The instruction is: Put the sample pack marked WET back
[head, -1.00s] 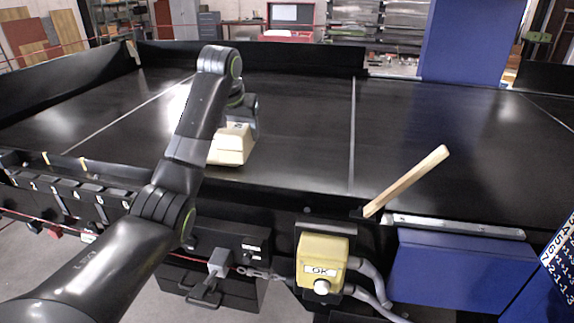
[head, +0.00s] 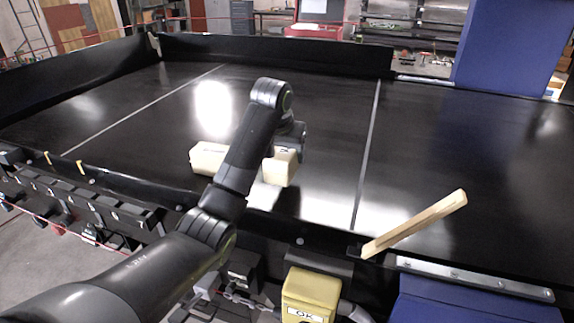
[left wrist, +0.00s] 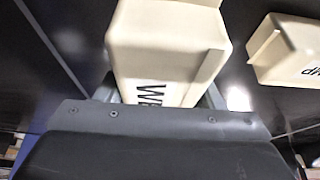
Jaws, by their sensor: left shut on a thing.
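The cream sample pack lettered "WE", the rest hidden, fills the top middle of the left wrist view (left wrist: 168,55). My left gripper (head: 287,148) is shut on it over the black belt. In the head view this pack (head: 281,169) shows at the right of my forearm, partly covered by it. I cannot tell how far it is above the belt. A second cream pack (head: 207,158) lies on the belt to its left; it also shows at the right of the left wrist view (left wrist: 288,50), its lettering partly cut off. My right gripper is not in view.
The belt (head: 320,110) is wide and mostly clear. A low black wall runs along its front, with a row of numbered bays (head: 85,200) at the left. A wooden stick (head: 415,223) leans up near the front edge; a yellow OK box (head: 308,292) stands below.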

